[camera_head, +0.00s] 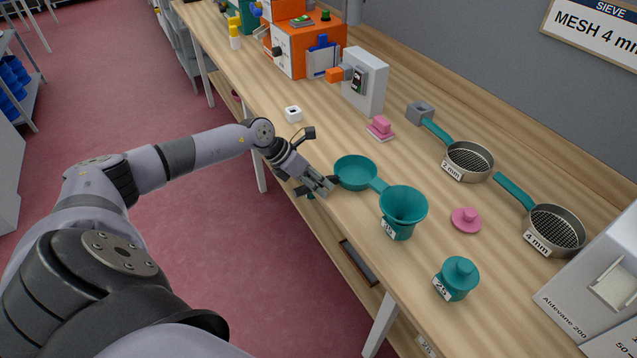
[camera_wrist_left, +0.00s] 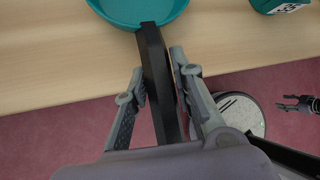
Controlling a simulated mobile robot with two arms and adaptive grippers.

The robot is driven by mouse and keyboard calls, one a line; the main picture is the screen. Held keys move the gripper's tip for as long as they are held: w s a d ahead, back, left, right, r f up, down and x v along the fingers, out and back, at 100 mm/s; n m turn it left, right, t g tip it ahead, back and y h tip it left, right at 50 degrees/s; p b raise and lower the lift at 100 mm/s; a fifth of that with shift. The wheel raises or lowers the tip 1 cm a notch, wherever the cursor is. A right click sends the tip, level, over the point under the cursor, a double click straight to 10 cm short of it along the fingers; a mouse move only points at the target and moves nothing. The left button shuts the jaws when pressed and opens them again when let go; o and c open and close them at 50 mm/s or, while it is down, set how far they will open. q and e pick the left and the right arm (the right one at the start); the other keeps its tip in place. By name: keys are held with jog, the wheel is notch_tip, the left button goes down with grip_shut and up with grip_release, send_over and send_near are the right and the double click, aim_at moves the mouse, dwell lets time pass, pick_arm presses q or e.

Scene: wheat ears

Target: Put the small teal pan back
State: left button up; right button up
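The small teal pan (camera_head: 355,172) is a shallow round dish at the front edge of the bench. In the left wrist view its rim (camera_wrist_left: 140,14) shows at the top, with a black handle (camera_wrist_left: 156,75) pointing back toward me past the bench edge. My left gripper (camera_head: 325,184) has its fingers (camera_wrist_left: 160,75) on either side of this handle, closed close around it. Whether the pan is resting on the wood or slightly above it is hard to tell. My right gripper (camera_wrist_left: 290,104) shows small at the right of the left wrist view, its fingers apart and empty.
Bare wood lies behind the pan.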

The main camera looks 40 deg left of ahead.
pick_arm(q)
jog(key=o, duration=0.3)
pick_arm(e)
jog(key=shift+d, duration=0.35)
pick_arm(q)
jog(key=shift+r, duration=0.1)
jog(key=shift+r, duration=0.15)
jog(key=shift+s+a+r, duration=0.15)
jog(key=shift+a, duration=0.1)
jog(key=shift+b+v, duration=2)
jog(key=shift+v, duration=3.65)
pick_arm(e)
jog(key=shift+w+a+f, duration=0.1)
jog(key=shift+f, duration=0.95)
jog(key=shift+a+f, duration=0.1)
jog(key=shift+f, duration=0.9)
pick_arm(q)
jog(key=shift+d, duration=0.1)
pick_arm(e)
jog(key=shift+d, duration=0.2)
